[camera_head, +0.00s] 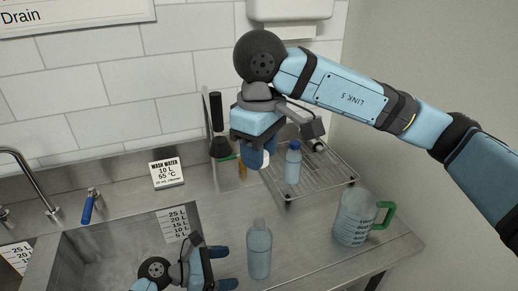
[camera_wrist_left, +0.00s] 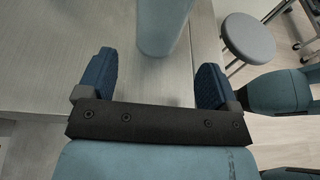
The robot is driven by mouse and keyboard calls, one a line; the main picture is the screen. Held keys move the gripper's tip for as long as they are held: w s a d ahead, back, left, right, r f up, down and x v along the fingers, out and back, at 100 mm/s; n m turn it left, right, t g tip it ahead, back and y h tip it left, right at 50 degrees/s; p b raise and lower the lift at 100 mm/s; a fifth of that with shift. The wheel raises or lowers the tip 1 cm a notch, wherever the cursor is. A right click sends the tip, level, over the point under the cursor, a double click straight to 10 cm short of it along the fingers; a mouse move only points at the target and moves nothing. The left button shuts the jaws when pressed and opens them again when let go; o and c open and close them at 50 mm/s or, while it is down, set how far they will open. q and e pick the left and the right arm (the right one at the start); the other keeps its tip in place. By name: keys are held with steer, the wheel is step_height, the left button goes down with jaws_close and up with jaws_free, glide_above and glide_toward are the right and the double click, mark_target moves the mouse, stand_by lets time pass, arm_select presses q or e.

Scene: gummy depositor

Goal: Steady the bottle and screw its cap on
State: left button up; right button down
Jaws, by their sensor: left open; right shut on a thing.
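A clear pale-blue bottle (camera_head: 259,252) stands upright on the steel counter, its neck bare. My left gripper (camera_head: 226,268) is open just left of the bottle, with its fingers pointing at it. In the left wrist view the bottle (camera_wrist_left: 163,28) stands between and beyond the two open fingertips (camera_wrist_left: 155,70), touching neither as far as I can tell. My right gripper (camera_head: 258,156) is above and behind the bottle, pointing down. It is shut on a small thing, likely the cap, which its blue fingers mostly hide.
A capped bottle (camera_head: 293,165) stands on the wire rack (camera_head: 325,172) near my right gripper. A measuring jug (camera_head: 354,218) with a green handle stands right of the bottle. A sink (camera_head: 110,252) lies left. A brush (camera_head: 217,120) and sign (camera_head: 167,173) stand behind. A stool (camera_wrist_left: 248,38) is on the floor.

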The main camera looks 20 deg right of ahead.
mark_target(251, 264)
arm_select(q)
steer(key=b+x, duration=0.1)
steer(key=x, duration=0.2)
steer(key=b+x, duration=0.1)
steer(key=shift+d+f+b, duration=0.1)
steer(key=shift+f+b, duration=0.2)
steer(key=x, duration=0.2)
steer(key=p, duration=0.1)
steer(key=shift+d+r, duration=0.15)
steer(key=shift+d, duration=0.35)
steer(key=shift+d+f, duration=0.2)
steer(key=shift+d, duration=0.35)
arm_select(e)
steer(key=shift+w+f, duration=0.1)
steer(key=shift+f, duration=1)
arm_select(q)
steer(key=c, duration=1.6)
